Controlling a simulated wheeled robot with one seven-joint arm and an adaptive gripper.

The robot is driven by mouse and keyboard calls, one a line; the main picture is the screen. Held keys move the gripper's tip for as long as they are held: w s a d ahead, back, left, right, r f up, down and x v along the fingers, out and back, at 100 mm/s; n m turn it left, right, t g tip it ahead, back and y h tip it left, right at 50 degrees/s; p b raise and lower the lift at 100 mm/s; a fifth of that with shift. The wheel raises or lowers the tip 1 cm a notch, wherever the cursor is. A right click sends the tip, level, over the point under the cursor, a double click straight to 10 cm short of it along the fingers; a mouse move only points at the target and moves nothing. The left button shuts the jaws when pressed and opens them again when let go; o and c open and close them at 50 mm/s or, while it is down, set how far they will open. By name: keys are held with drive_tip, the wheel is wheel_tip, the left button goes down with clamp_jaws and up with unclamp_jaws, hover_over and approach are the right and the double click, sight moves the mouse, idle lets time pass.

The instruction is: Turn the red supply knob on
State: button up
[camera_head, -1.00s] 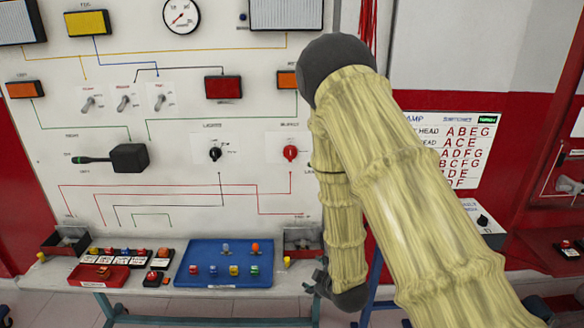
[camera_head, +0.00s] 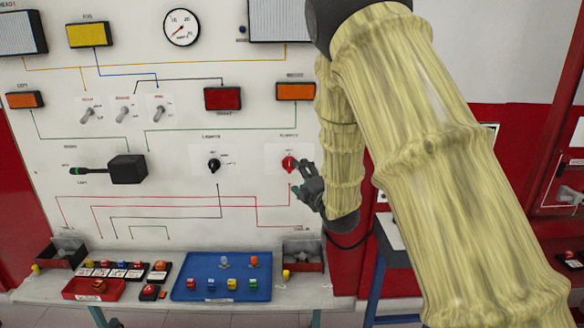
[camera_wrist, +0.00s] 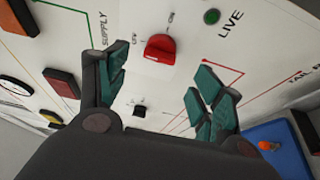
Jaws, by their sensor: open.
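The red supply knob (camera_head: 289,164) is on the white wall panel, right of the black knob. In the wrist view the red knob (camera_wrist: 160,48) shows large, with "ON", "LIVE" and "SUPPLY" lettering around it. My gripper (camera_head: 300,178) is close to the panel, just right of and below the red knob. In the wrist view my gripper's (camera_wrist: 162,92) teal-padded fingers are open, one on each side of the picture. The knob lies between and beyond the fingertips, and nothing is held. I cannot tell whether a finger touches the knob.
A black knob (camera_head: 213,165) and a lever box (camera_head: 128,169) sit left on the same panel. Below stands a bench with a blue tray (camera_head: 190,291) of small coloured parts and a dark bin (camera_head: 303,262). The panel around the red knob is flat.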

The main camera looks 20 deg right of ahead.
sight(291, 168)
drive_tip(key=shift+w+a+p, duration=0.2)
drive_tip(key=shift+w+p, duration=0.25)
drive_tip(key=shift+w, duration=1.25)
drive_tip(key=shift+w+a+p, duration=0.15)
drive_tip(key=shift+w+p, duration=0.3)
drive_tip(key=shift+w, duration=1.25)
drive_tip(key=c, duration=1)
